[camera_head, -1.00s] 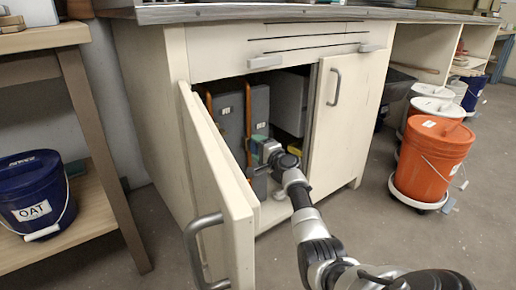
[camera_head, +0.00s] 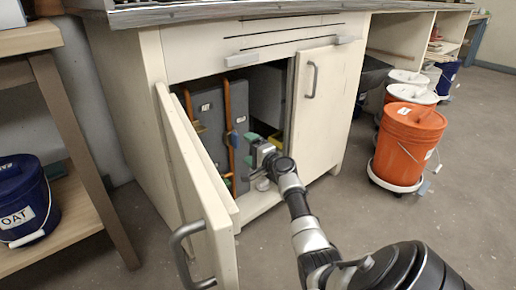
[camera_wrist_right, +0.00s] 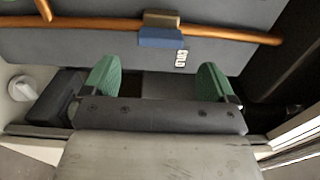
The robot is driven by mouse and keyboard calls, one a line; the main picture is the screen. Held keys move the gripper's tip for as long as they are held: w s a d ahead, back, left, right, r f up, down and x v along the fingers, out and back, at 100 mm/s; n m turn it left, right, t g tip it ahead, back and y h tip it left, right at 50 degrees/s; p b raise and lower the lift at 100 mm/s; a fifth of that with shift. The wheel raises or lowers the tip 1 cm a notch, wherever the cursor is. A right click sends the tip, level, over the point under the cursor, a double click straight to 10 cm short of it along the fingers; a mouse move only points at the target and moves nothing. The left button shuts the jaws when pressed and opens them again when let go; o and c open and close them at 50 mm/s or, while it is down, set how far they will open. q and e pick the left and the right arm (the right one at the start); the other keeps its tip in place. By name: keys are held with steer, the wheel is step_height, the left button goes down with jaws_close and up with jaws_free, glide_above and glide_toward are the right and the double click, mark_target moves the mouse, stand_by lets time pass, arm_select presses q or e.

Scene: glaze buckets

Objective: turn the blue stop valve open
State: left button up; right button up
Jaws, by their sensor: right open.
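The blue stop valve (camera_head: 232,139) sits on a vertical orange pipe (camera_head: 228,105) inside the open cabinet. In the right wrist view the blue valve (camera_wrist_right: 162,40) lies across the pipe, ahead of the fingers and roughly centred between them. My right gripper (camera_head: 253,147) reaches into the cabinet opening, just right of the valve and apart from it. Its green fingertips (camera_wrist_right: 158,78) stand wide apart with nothing between them. My left gripper is not in view.
The left cabinet door (camera_head: 195,190) stands open; the right door (camera_head: 318,105) is shut. A white knob (camera_wrist_right: 20,88) shows at the wrist view's left. An orange bucket (camera_head: 407,145) stands on the floor at right, a navy bucket (camera_head: 24,200) on the left shelf.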

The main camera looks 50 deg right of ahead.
steer(key=shift+s+a+p, duration=0.15)
steer(key=shift+s+p, duration=0.15)
steer(key=shift+s, duration=0.9)
steer(key=shift+s+a+p, duration=0.1)
steer(key=shift+s+p, duration=0.2)
steer(key=shift+s, duration=0.85)
